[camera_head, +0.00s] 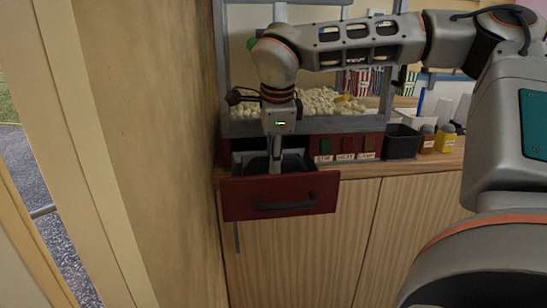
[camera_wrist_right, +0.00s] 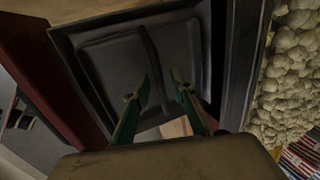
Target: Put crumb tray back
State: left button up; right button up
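The crumb tray appears to be a dark grey tray (camera_wrist_right: 105,65) with a raised bar across its middle. It lies inside a pulled-out drawer with a dark red front (camera_head: 280,194) and a black handle, below the popcorn machine. My right gripper (camera_head: 276,170) points down into the drawer. In the wrist view its green fingers (camera_wrist_right: 160,80) are apart, one on each side of the bar; I cannot tell whether they touch it. In the head view the gripper and drawer front hide much of the tray. My left gripper is not in view.
The popcorn machine (camera_head: 310,126) stands on a wooden counter (camera_head: 440,160). A black container (camera_head: 402,142) and small bottles (camera_head: 445,139) stand to the right of the drawer. A wall (camera_head: 150,120) is close on the left. The cabinet doors (camera_head: 310,250) are below the drawer.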

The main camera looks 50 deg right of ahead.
jog(key=shift+r, duration=0.45)
pick_arm(q)
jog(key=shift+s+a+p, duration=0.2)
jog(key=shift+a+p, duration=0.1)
jog(key=shift+p, duration=0.7)
pick_arm(e)
jog(key=v, duration=1.1)
jog(key=shift+s+a, duration=0.15)
jog(key=shift+s, duration=0.05)
jog(key=shift+r, duration=0.15)
